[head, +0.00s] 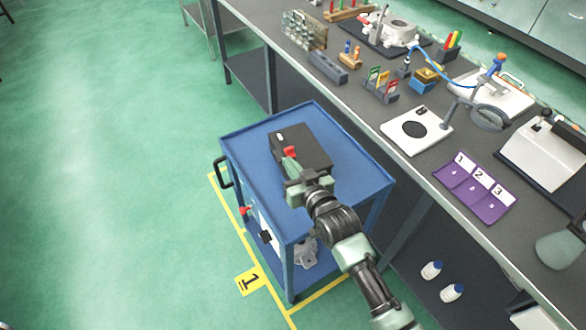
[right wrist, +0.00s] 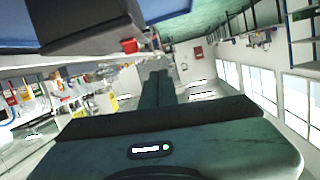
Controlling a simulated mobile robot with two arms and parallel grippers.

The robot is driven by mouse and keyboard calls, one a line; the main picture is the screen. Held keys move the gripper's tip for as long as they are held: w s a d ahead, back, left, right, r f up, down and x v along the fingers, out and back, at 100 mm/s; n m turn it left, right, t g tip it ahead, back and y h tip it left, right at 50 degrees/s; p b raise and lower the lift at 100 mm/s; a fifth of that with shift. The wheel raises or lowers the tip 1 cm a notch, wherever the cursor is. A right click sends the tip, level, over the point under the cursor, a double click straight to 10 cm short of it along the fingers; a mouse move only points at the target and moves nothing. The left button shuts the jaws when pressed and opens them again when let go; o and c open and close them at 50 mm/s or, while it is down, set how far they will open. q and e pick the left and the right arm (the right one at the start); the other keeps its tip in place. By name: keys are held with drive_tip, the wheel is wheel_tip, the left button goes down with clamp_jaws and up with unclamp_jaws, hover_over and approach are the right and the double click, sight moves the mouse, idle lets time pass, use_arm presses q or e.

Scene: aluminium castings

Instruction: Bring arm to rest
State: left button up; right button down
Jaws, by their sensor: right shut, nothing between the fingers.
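My right arm reaches in from the lower right of the head view, over a blue cart. My right gripper (head: 290,162) is shut and empty. In the head view it overlaps the near left side of a dark box (head: 308,148) that sits on the cart's blue top (head: 345,170). A small red part shows at the fingertips; I cannot tell whether they touch it. The right wrist view shows my shut gripper (right wrist: 157,85) in front, with the dark box (right wrist: 95,35) at upper left. My left gripper is not in view.
A long dark workbench (head: 385,118) runs beside the cart, holding a purple numbered mat (head: 475,188), a white plate (head: 416,130), racks and fixtures. Yellow floor lines with a number sign (head: 250,281) border the cart. Green floor at left is clear.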

drive_tip(key=s+d+f+m+g+h, duration=0.1)
drive_tip(key=s+d+f+g+h, duration=0.15)
drive_tip(key=s+d, duration=0.65)
drive_tip(key=s+d+f+m+g+h, duration=0.15)
drive_tip(key=s+d+g, duration=0.25)
drive_tip(key=s+d, duration=0.6)
drive_tip(key=s+d+f+g+h, duration=0.25)
drive_tip(key=s+d, duration=0.35)
drive_tip(key=s, duration=0.6)
wheel_tip(320, 180, down, 24)
drive_tip(key=g+b, duration=0.2)
drive_tip(key=s+d+f+g+h, duration=0.1)
drive_tip(key=s+d+f, duration=0.2)
drive_tip(key=s+f, duration=1.5)
wheel_tip(320, 180, down, 2)
drive_tip(key=shift+s+f+b, duration=0.15)
drive_tip(key=shift+s+b, duration=0.05)
drive_tip(key=shift+b, duration=0.25)
